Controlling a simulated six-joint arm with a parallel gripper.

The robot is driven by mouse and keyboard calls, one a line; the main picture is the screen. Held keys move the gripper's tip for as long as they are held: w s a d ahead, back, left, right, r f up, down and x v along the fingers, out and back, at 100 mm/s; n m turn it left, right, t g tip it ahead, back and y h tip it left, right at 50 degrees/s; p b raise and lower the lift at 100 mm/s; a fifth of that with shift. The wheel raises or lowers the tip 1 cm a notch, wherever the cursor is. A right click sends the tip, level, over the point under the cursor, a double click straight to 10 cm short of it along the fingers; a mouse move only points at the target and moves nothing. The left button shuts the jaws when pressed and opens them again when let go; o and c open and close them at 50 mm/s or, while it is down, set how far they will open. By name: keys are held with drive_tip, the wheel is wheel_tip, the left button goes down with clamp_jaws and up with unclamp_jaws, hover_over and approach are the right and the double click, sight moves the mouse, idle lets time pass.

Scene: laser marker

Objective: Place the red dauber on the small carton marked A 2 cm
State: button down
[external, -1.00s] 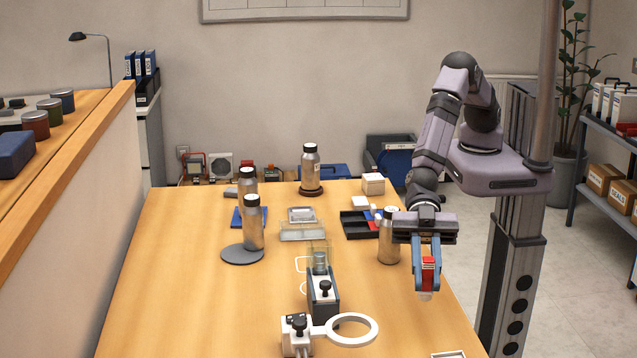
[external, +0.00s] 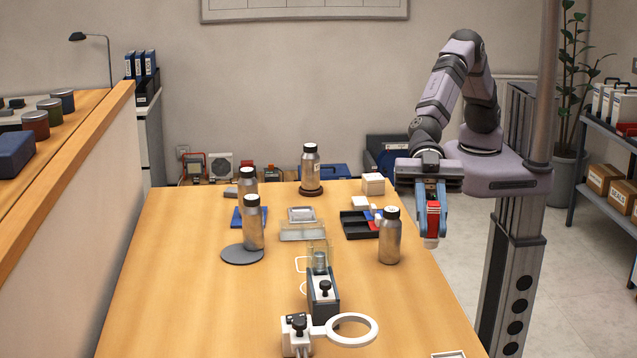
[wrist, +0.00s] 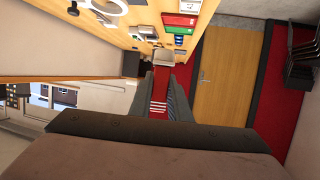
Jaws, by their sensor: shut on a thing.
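My gripper (external: 432,215) is shut on the red dauber (external: 433,222), held in the air by the table's right edge with its pale tip down. In the wrist view the dauber (wrist: 160,88) sits between the two fingers (wrist: 160,100), its pale tip at the far end. A cream box (external: 373,184) stands at the back right of the table, and a smaller, low white box (external: 360,202) lies in front of it. Both are left of my gripper and apart from it. I cannot read a letter on either, so I cannot tell which is carton A.
A metal bottle (external: 389,237) with a black cap stands left of the gripper. A dark tray (external: 356,228) with red and blue items lies beyond it. More bottles stand left and at the back. A white ring stand (external: 352,330) is in front. The right front tabletop is mostly clear.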

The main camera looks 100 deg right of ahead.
drive_tip(key=shift+r, duration=0.85)
drive_tip(key=w+d+f+m+t+p, duration=0.1)
drive_tip(key=w+d, duration=0.5)
drive_tip(key=d, duration=0.4)
drive_tip(key=w+d+f+m+t+h, duration=0.1)
drive_tip(key=w+d, duration=0.5)
drive_tip(key=d, duration=0.5)
drive_tip(key=w+d+f+t+p, duration=0.1)
drive_tip(key=w+d, duration=0.5)
drive_tip(key=d, duration=0.4)
drive_tip(key=s+d+m+t+p, duration=0.1)
drive_tip(key=s+d+m+p, duration=0.1)
drive_tip(key=d, duration=1.7)
wheel_tip(320, 180, up, 3)
drive_tip(key=m+t+h+p, duration=0.2)
drive_tip(key=m+t+h, duration=0.1)
hover_over(373, 176)
drive_tip(key=shift+a+f+p, duration=0.2)
drive_tip(key=shift+f+p, duration=0.25)
drive_tip(key=shift+f, duration=7.35)
